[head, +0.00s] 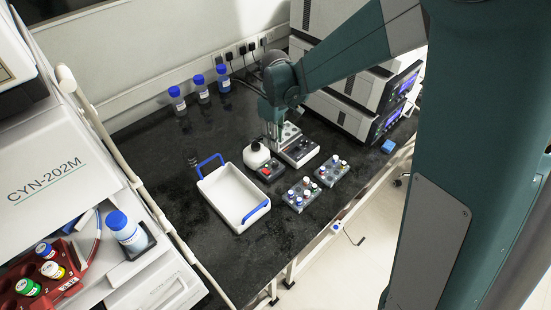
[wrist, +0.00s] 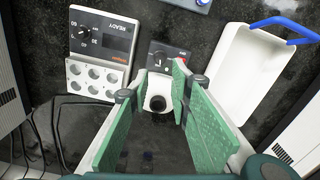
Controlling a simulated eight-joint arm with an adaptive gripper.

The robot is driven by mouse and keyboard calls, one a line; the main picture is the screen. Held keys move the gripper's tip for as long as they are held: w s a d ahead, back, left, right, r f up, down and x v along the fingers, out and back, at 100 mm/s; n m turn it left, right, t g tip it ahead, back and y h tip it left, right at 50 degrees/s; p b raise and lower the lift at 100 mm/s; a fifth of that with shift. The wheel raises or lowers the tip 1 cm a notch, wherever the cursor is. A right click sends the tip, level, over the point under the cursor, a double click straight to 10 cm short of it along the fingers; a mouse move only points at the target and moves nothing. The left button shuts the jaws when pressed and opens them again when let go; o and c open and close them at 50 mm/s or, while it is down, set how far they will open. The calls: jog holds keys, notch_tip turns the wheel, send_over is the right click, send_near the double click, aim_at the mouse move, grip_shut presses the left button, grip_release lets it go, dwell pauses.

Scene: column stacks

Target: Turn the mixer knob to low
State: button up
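A small dark grey control box with a dial and a red switch, which looks like the mixer (head: 270,170), stands on the black bench. In the wrist view the mixer (wrist: 165,54) lies just beyond my fingertips, and its dial (wrist: 161,62) shows a pale pointer mark; the setting is too small to read. My gripper (head: 276,139) points down, close behind the box. In the wrist view my gripper (wrist: 155,86) is open, its green pads wide apart. A white rounded vessel with a dark top (wrist: 158,96) shows between the pads; I cannot tell whether they touch it.
A heater block with a READY display (wrist: 102,45) stands beside the mixer. A white tray with blue handles (head: 232,197) lies to the left. Two vial racks (head: 299,195) (head: 331,171) stand near the front edge. Several blue-capped bottles (head: 201,89) stand at the back.

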aim_at(275, 163)
notch_tip(275, 163, down, 3)
jog(key=m+p, duration=0.3)
jog(key=m, duration=2.5)
jog(key=shift+f+p, duration=0.2)
jog(key=shift+p, duration=0.2)
jog(key=m, duration=0.4)
jog(key=shift+f+m, duration=0.25)
jog(key=shift+m, duration=0.05)
jog(key=shift+f, duration=0.1)
jog(key=shift+f+b, duration=1.4)
jog(key=shift+f, duration=2.45)
